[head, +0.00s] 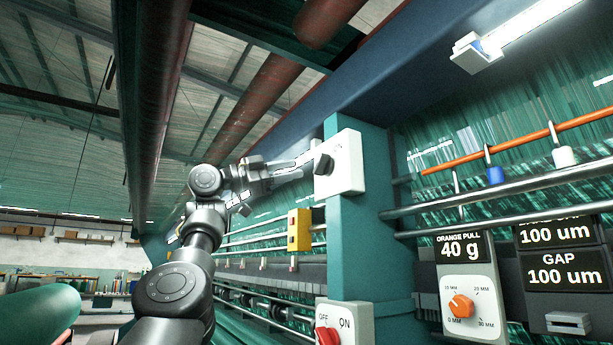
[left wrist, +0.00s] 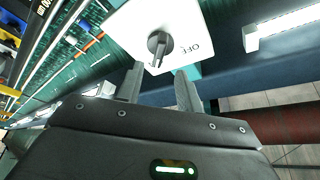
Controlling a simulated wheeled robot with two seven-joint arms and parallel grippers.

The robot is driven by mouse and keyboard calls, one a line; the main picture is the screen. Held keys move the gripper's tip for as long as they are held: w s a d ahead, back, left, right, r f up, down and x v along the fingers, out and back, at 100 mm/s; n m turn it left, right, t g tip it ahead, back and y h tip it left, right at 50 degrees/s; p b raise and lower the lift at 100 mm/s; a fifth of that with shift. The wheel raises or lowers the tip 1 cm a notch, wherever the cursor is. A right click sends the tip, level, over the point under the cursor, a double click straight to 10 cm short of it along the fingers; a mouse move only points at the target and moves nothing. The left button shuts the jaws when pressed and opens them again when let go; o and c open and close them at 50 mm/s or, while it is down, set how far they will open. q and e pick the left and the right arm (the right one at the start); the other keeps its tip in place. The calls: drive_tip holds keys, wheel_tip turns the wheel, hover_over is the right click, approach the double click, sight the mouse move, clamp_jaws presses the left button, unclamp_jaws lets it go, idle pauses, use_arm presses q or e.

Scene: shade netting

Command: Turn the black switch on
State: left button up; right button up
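The black switch (head: 322,163) is a round knob with a raised grip on a white box (head: 346,160), mounted on a teal post. In the left wrist view the black switch (left wrist: 158,44) sits on the white plate (left wrist: 128,28), with an "OFF" label to its right. My left gripper (head: 305,165) points at the switch from the left, with its fingertips close to it. In the left wrist view the left gripper's fingers (left wrist: 158,80) are apart, with the knob just beyond and between the tips. Contact cannot be told. My right gripper is not in view.
A red switch (head: 327,336) marked OFF and ON is low on the post. An orange dial (head: 461,306) sits on a panel at right, below a 40 g display (head: 461,248). A yellow box (head: 299,230) hangs behind. Metal rails (head: 500,192) run to the right.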

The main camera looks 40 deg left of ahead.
use_arm(q)
drive_tip(key=shift+b+v, duration=0.5)
drive_tip(key=shift+v, duration=1.55)
